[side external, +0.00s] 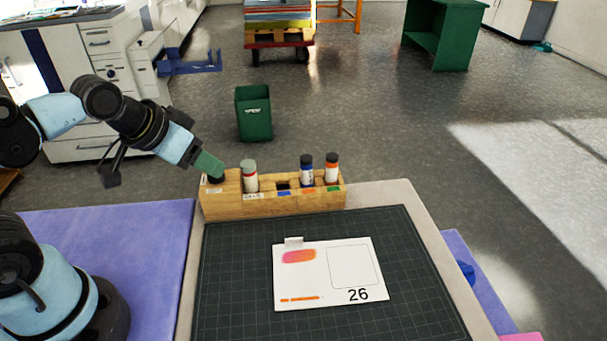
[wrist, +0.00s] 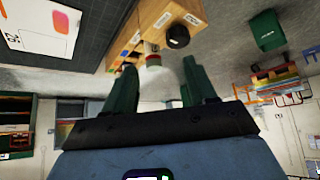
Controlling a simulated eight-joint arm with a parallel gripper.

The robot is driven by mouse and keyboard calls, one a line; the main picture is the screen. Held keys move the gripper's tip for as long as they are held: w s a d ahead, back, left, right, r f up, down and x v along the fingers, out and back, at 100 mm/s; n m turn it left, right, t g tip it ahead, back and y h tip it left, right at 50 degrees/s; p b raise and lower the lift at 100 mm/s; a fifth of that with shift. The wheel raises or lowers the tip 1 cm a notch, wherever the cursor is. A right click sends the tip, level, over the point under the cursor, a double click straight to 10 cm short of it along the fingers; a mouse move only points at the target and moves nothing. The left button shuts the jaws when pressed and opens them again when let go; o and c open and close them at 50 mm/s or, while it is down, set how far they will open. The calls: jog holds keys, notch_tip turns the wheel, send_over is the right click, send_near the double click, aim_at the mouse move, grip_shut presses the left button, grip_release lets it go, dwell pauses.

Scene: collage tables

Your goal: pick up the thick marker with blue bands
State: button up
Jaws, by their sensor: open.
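A marker with a dark blue cap and blue on its barrel (side external: 307,170) stands upright in the wooden holder (side external: 270,206), right of its middle; it best fits the blue-banded marker, though the bands are too small to tell clearly. My gripper (side external: 212,168) is at the holder's left end, well left of that marker. Its green fingers are apart in the wrist view (wrist: 160,80). A pale marker with a red band (side external: 250,177) shows beyond and between the fingers in the wrist view (wrist: 153,60). I cannot make out the blue marker there.
A dark-capped item (side external: 214,179) sits in the left slot, close to my gripper. An orange-banded marker (side external: 331,169) stands right of the blue one. A white card marked 26 (side external: 325,275) lies on the dark grid mat (side external: 420,300), otherwise clear.

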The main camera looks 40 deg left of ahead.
dwell(0.5)
notch_tip(320, 180, up, 4)
jog(key=f+m+g, duration=0.1)
jog(key=g, duration=0.6)
send_over(305, 159)
jog(key=shift+a+r, duration=0.25)
jog(key=shift+a, duration=0.1)
jog(key=shift+f, duration=0.25)
notch_tip(305, 159, down, 6)
jog(key=shift+d+f, duration=0.25)
jog(key=shift+f, duration=1.2)
jog(key=shift+d+f, duration=0.15)
jog(key=shift+f, duration=1.15)
